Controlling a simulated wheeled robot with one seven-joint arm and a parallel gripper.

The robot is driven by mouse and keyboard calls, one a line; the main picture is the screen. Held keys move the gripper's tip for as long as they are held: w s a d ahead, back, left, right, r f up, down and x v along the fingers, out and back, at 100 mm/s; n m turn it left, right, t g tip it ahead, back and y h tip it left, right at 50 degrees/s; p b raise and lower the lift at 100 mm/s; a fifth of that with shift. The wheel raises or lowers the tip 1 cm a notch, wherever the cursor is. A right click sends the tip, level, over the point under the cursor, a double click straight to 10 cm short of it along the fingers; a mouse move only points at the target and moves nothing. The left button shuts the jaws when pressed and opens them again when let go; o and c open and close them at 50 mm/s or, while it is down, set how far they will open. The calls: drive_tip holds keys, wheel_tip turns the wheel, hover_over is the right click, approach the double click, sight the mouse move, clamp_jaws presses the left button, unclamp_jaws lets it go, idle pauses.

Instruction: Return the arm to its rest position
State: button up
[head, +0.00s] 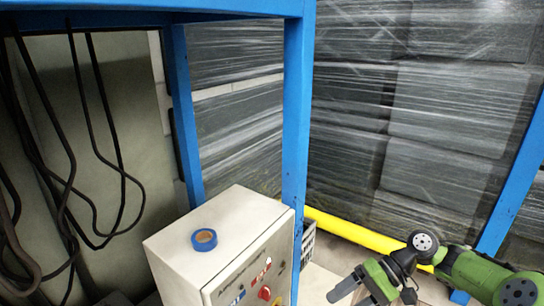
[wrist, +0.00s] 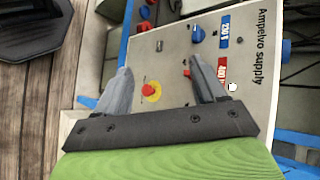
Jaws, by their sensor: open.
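My gripper (wrist: 160,66) is open, with two grey fingers apart and nothing between them in the wrist view. Behind the fingers is the front panel of a pale control cabinet (wrist: 262,68), lettered "Ampelvo supply", with a red button on a yellow disc (wrist: 150,91). I cannot tell the exact gap to the panel. In the head view my green and black arm (head: 470,272) is at the lower right. The gripper's grey fingers (head: 345,288) show low in the frame, to the right of the cabinet (head: 222,250), and are partly cut off.
A roll of blue tape (head: 204,239) lies on the cabinet top. Blue frame posts (head: 297,130) stand beside the cabinet and at the far right. Black cables (head: 75,140) hang at the left. A yellow rail (head: 352,231) runs low before film-wrapped stacks (head: 440,110).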

drive_tip(key=s+a+r+t+h, duration=0.1)
drive_tip(key=s+a+r+h, duration=0.5)
drive_tip(key=s+h, duration=0.1)
drive_tip(key=s+d+r+t+h, duration=0.2)
drive_tip(key=s+r+t, duration=0.1)
drive_tip(key=s, duration=0.3)
drive_tip(key=s+d+r+t+h+p, duration=0.1)
drive_tip(key=s+d+r+t, duration=0.1)
drive_tip(key=s, duration=0.5)
drive_tip(key=shift+d+r+t+h, duration=0.2)
drive_tip(key=shift+r+t+h, duration=0.2)
drive_tip(key=shift+r+t, duration=0.6)
drive_tip(key=shift+s+f, duration=0.1)
drive_tip(key=shift+f, duration=0.15)
